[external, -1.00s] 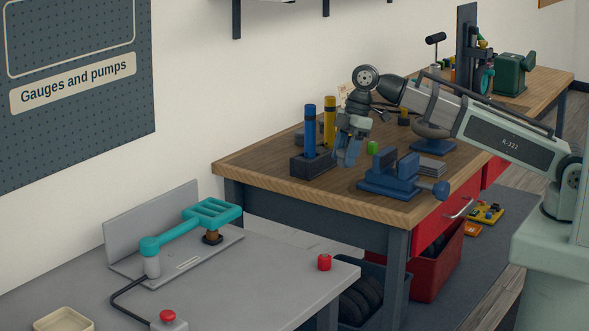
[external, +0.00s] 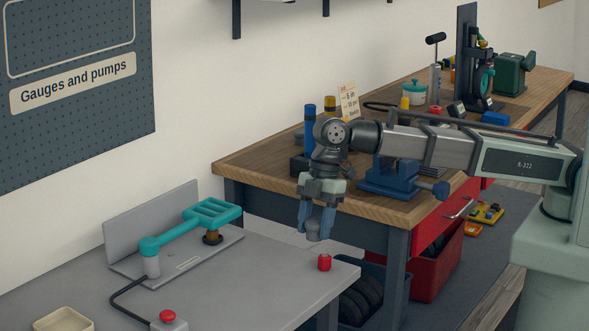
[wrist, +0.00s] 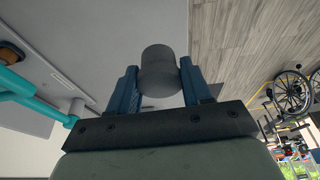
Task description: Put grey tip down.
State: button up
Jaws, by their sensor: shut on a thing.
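My gripper (external: 316,233) hangs pointing down near the right part of the grey table's far edge. Its blue fingers are shut on the grey tip (external: 312,229), a short dark-grey cylinder. In the wrist view the grey tip (wrist: 158,66) sits between the two fingertips and sticks out past them. It is held in the air, apart from the table as far as I can tell.
A turquoise-handled device (external: 205,216) stands on the grey table to the left, with a red button box (external: 168,321) and a cream tray (external: 64,320) in front. The wooden bench (external: 255,180) behind holds a blue vise (external: 390,180). The table's middle is clear.

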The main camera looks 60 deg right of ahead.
jog(key=s+a+f, duration=0.1)
jog(key=a+f, duration=0.1)
jog(key=a, duration=0.6)
jog(key=m+t+h, duration=0.1)
jog(key=m+t, duration=0.1)
jog(key=m, duration=0.7)
send_over(246, 302)
jog(key=f, duration=0.6)
jog(key=d+f, duration=0.1)
jog(key=f, duration=0.2)
jog(key=shift+s, duration=0.35)
jog(key=shift+f, duration=0.15)
jog(key=o, duration=1)
jog(key=v, duration=1.2)
jog(key=shift+s, duration=0.2)
